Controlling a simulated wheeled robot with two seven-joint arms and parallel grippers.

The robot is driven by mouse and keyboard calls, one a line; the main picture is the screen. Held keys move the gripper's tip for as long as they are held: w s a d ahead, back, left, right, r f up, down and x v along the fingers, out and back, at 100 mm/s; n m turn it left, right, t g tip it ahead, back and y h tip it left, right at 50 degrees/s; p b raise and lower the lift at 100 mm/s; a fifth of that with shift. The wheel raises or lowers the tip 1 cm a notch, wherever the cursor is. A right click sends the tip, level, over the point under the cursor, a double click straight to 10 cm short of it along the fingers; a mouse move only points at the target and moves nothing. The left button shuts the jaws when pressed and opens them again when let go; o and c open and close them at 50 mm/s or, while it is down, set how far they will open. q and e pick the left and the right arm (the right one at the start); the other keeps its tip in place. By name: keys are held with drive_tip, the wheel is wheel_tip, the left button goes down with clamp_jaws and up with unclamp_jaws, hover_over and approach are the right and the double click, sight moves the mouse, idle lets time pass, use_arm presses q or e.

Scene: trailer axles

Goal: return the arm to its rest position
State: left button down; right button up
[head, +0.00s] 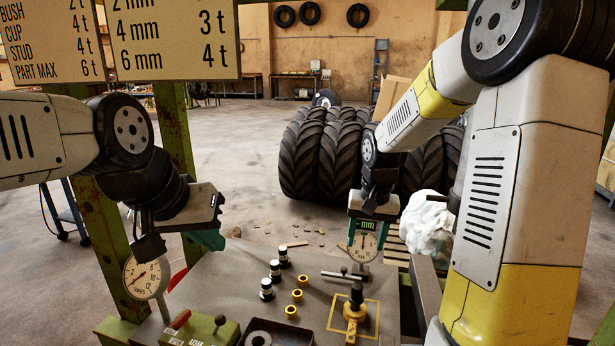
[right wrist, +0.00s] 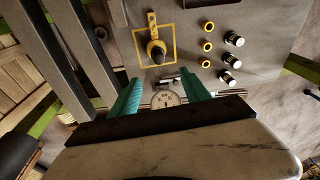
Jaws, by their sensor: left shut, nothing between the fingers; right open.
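My right gripper (head: 366,228) hangs at the far edge of the grey bench top (head: 225,282), at the round mm dial gauge (head: 362,246). In the right wrist view its teal fingers (right wrist: 163,92) are spread apart, and the gauge (right wrist: 168,98) shows in the gap between them. I cannot tell whether either finger touches it. My left gripper (head: 207,239) is shut and empty, low over the left side of the bench, behind and right of the tonnes dial (head: 146,277). Its fingertips are partly hidden.
Black-and-white pins (head: 275,271), yellow rings (head: 297,295) and a yellow part with a black knob (head: 355,305) in a yellow outline stand on the bench. A green box with levers (head: 200,328) is in front. Sign boards (head: 170,40) hang upper left. Large tyres (head: 335,155) stand beyond.

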drive_tip(key=s+a+r+n+t+y, duration=0.1)
drive_tip(key=s+r+t, duration=0.1)
drive_tip(key=s+r, duration=0.5)
drive_tip(key=s+a+r+n+t, duration=0.1)
drive_tip(key=s+r+t, duration=0.1)
drive_tip(key=s+r, duration=0.5)
drive_tip(key=s, duration=0.5)
drive_tip(key=shift+s+n+y, duration=0.35)
drive_tip(key=shift+n+y, duration=0.05)
drive_tip(key=shift+r, duration=0.1)
